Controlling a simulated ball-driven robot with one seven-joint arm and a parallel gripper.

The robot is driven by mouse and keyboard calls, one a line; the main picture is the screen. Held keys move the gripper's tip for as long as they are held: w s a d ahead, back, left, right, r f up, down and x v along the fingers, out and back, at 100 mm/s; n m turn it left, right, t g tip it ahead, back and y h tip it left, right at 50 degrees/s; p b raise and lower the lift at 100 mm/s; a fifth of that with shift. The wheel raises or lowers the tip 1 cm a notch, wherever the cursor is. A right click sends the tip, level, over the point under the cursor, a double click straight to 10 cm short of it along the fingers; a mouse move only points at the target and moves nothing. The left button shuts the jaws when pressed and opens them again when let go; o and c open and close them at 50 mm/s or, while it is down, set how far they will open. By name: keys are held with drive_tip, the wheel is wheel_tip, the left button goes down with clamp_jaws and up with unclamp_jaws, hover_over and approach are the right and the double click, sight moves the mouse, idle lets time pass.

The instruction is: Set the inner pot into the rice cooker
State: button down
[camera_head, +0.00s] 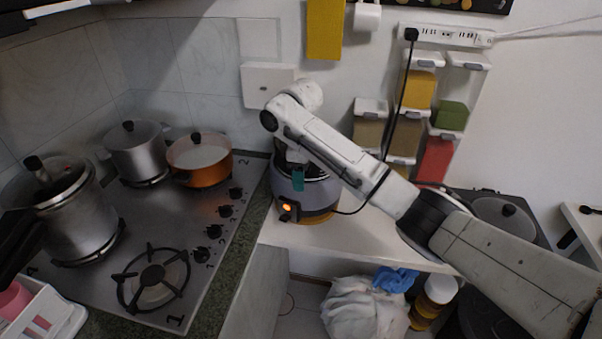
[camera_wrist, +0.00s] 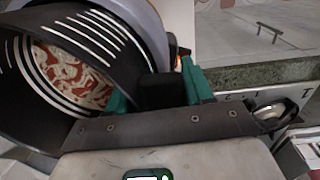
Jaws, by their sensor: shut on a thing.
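The rice cooker (camera_head: 312,200) has a grey-blue body and a lit orange lamp and stands on the white counter. In the wrist view, its pale grey wall (camera_wrist: 150,22) curves behind the inner pot. The inner pot (camera_wrist: 128,62) is dark with light lines inside and holds red and white food. My gripper (camera_head: 298,178) is over the front of the cooker; in the wrist view its teal fingers (camera_wrist: 158,92) are shut on a black handle-like part at the pot's edge. The arm hides much of the pot in the head view, so I cannot tell how deep it sits.
A gas hob (camera_head: 190,240) with several pots lies to the left. Spice dispensers (camera_head: 420,90) hang on the wall behind, with a power strip (camera_head: 445,36) above and a black cord down to the counter. A white bag (camera_head: 365,308) is below.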

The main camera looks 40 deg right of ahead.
sight(301, 199)
drive_tip(key=shift+f+b, duration=0.95)
drive_tip(key=shift+f, duration=1.25)
idle(0.5)
drive_tip(key=shift+c, duration=1.8)
unclamp_jaws()
drive_tip(key=shift+f, duration=0.1)
drive_tip(key=shift+s+f, duration=0.1)
drive_tip(key=shift+f, duration=0.05)
wheel_tip(301, 199, up, 11)
drive_tip(key=shift+a+r+p, duration=0.1)
drive_tip(key=shift+a+p, duration=0.05)
drive_tip(key=shift+p, duration=0.45)
